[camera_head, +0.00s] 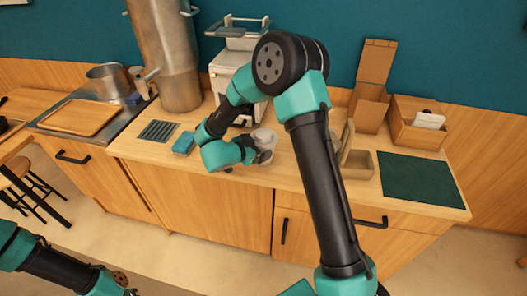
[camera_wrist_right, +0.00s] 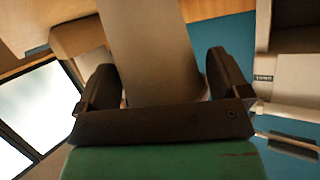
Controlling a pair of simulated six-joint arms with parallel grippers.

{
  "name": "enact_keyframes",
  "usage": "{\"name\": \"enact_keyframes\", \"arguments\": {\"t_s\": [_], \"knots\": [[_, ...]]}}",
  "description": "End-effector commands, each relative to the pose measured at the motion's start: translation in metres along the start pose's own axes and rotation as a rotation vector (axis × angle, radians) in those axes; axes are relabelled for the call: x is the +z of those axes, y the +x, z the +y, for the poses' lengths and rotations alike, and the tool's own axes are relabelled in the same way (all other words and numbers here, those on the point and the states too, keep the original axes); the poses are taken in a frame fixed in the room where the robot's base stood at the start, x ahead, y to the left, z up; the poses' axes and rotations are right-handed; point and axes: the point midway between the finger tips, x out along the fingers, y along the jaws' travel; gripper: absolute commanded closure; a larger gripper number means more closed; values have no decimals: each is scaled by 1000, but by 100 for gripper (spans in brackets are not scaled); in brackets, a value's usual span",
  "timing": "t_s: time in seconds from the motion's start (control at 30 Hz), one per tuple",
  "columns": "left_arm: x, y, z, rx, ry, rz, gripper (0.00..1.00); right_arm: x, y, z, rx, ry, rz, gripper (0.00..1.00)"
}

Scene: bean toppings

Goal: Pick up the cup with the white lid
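A pale grey-white cup (camera_head: 264,138) stands near the middle of the counter in the head view. My right gripper (camera_head: 258,154) is at the cup, low on its near side. In the right wrist view a smooth grey-brown body (camera_wrist_right: 150,50), probably this cup, fills the space between the two dark fingers of my right gripper (camera_wrist_right: 163,88). Its sides lie close to both fingers; I cannot tell whether they press on it. The lid cannot be made out.
A blue sponge (camera_head: 183,143) and a dark slotted grate (camera_head: 158,131) lie left of my right gripper. A white machine (camera_head: 226,72) stands behind it. Open boxes (camera_head: 358,163) and a dark green mat (camera_head: 420,180) occupy the right side.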

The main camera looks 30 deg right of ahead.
Motion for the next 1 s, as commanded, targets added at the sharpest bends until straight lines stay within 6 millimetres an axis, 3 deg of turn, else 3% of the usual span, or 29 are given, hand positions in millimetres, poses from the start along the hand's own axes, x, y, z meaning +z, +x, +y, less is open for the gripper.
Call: {"name": "enact_keyframes", "arguments": {"t_s": [0.2,0.67,1.0], "knots": [[0,0,0,0,0,0,100,0,0,0,0,0,0,27],[0,0,0,0,0,0,100,-4,-2,-1,0,2,1,27],[0,0,0,0,0,0,100,-33,-19,0,-2,-1,0,27]]}}
